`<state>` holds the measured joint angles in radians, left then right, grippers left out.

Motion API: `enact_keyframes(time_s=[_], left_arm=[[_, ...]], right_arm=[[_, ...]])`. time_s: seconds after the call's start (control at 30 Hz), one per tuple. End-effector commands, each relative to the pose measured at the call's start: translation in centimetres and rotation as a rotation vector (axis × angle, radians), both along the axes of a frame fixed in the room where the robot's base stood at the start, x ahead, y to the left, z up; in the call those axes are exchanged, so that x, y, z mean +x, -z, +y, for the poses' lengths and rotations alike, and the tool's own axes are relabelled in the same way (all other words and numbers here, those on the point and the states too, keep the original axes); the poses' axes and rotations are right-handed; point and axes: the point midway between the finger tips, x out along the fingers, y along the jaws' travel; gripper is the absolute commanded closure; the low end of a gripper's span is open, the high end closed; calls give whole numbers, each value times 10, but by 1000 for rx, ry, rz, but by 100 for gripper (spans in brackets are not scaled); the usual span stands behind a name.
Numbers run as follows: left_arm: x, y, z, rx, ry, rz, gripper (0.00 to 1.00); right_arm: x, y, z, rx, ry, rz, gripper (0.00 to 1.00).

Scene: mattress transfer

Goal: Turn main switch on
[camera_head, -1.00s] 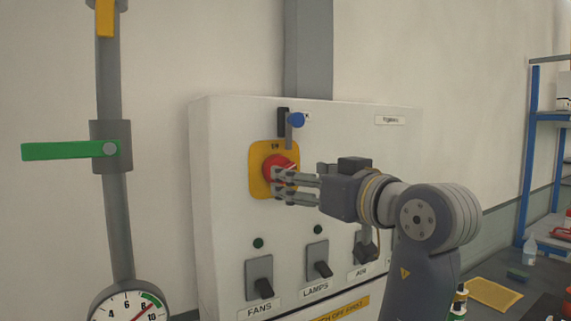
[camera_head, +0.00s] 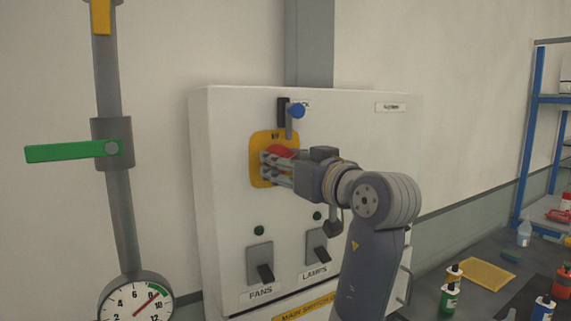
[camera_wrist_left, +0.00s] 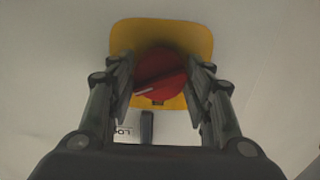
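The main switch is a red rotary knob (camera_head: 281,152) on a yellow plate (camera_head: 257,143), mounted on a white panel (camera_head: 225,190). My left gripper (camera_head: 268,168) is at the knob, its fingers in front of the knob's lower part in the head view. In the left wrist view the red knob (camera_wrist_left: 160,72) lies between the spread fingertips (camera_wrist_left: 161,78), with the yellow plate (camera_wrist_left: 160,29) behind. The fingers look open, one on each side; contact is not clear. The knob's grip bar looks slanted there. My right gripper is not in view.
A blue-knobbed lock lever (camera_head: 296,111) sits just above the yellow plate. FANS (camera_head: 261,262) and LAMPS (camera_head: 317,246) switches are below. A pipe with a green handle (camera_head: 70,152) and gauge (camera_head: 136,302) stands left.

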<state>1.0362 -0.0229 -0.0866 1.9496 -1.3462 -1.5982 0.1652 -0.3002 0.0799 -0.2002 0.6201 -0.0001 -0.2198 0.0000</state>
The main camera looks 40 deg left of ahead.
Motion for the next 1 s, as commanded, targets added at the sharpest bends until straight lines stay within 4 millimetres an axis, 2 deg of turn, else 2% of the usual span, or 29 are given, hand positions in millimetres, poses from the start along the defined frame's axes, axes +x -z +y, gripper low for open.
enact_keyframes(time_s=[0.27,0.7,1.0], left_arm=[[0,1,0,16,2,53,77],[-1,-1,0,115,2,392,77],[-1,-2,0,129,0,432,77]], right_arm=[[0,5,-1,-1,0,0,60],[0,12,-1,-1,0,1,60],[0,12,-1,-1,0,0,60]])
